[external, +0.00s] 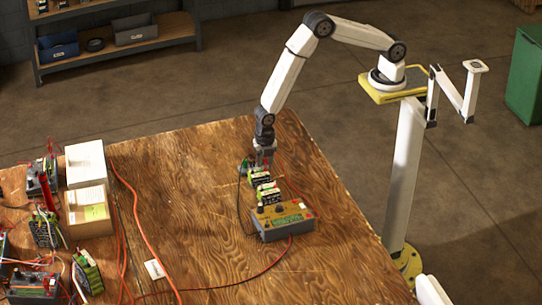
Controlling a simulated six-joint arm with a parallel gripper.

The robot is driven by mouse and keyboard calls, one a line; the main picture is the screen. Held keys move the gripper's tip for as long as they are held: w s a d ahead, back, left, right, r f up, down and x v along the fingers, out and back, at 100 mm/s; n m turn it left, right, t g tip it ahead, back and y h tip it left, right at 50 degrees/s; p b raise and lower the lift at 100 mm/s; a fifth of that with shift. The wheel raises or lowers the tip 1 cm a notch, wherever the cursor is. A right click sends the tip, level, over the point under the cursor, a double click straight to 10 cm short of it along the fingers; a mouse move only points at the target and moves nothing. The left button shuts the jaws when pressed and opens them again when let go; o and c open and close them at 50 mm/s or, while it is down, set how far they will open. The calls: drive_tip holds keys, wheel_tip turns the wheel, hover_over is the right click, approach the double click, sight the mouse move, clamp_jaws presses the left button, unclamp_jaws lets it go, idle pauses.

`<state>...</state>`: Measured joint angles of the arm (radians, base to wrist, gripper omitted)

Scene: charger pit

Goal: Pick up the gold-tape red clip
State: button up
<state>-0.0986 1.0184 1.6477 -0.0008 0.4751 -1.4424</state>
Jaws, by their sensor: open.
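My gripper (264,160) points down at the far end of a small group of devices on the wooden table. It is just above or beside a green-and-black block (259,178); I cannot tell whether it touches it. A second similar block (268,193) lies nearer, against a grey and tan charger box (284,222). A red lead (290,182) runs from near the gripper along the right of the blocks, and a dark lead (239,200) curves along their left. The gold-tape red clip cannot be made out; it is too small or hidden by the gripper.
The wooden table (190,175) is clear around the charger group. At its left are white and cardboard boxes (87,210), several devices with tangled wires (45,230) and long red cables (140,215). A small white card (154,269) lies near the front.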

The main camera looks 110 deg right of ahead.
clamp_jaws()
drive_tip(key=shift+r, duration=0.1)
drive_tip(key=shift+r, duration=0.75)
drive_tip(key=s+d+r, duration=0.1)
drive_tip(key=s+r, duration=1)
drive_tip(key=s, duration=0.3)
drive_tip(key=shift+r, duration=0.15)
